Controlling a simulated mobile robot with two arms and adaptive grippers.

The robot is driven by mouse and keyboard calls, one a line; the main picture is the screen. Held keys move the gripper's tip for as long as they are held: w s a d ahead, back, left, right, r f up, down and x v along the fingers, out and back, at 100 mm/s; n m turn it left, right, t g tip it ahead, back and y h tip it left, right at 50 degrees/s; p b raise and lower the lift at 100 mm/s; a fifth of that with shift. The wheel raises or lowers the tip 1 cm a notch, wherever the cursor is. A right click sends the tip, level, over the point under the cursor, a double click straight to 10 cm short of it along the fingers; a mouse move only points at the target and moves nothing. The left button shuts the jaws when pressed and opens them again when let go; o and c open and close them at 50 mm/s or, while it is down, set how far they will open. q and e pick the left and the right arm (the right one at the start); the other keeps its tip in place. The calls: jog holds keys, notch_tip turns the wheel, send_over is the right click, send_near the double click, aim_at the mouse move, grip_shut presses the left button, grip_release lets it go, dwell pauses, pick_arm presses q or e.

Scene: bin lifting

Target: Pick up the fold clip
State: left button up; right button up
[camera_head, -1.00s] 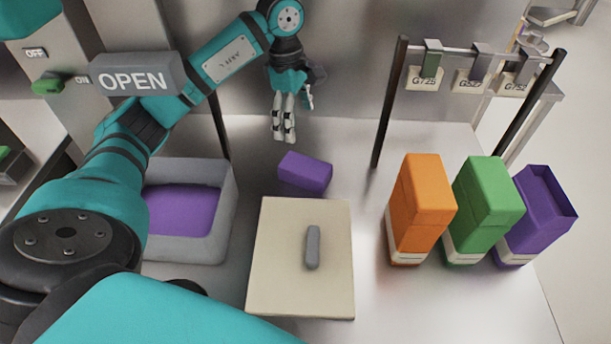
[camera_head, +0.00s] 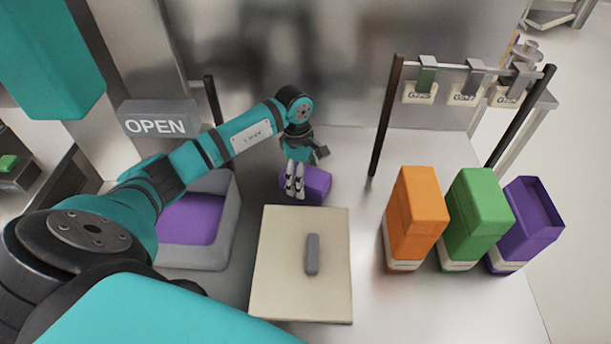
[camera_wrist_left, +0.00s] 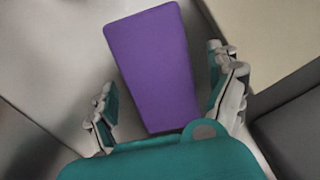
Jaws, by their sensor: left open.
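No label marks a fold clip, so I cannot tell for sure which thing it is. A purple block (camera_head: 319,184) lies behind the beige board (camera_head: 276,290). My left gripper (camera_head: 294,190) is open over this block, fingers pointing down and partly covering it. In the left wrist view, the purple block (camera_wrist_left: 155,65) lies between the two spread fingers of the left gripper (camera_wrist_left: 165,100), with gaps at both sides. A small grey bar (camera_head: 312,254) lies on the beige board. Grey clips with tags (camera_head: 420,93) hang on a rail. My right gripper is not in view.
Upright orange (camera_head: 415,215), green (camera_head: 475,215) and purple (camera_head: 525,225) boxes stand at the right; the purple one is open-topped. A grey bin (camera_head: 225,235) with a purple inside stands left of the board. The rail's black posts (camera_head: 387,115) rise behind the boxes.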

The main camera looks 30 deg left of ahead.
pick_arm(q)
jog(key=shift+d+f, duration=0.1)
jog(key=shift+f, duration=0.75)
jog(key=shift+c, duration=0.2)
jog(key=c, duration=1.2)
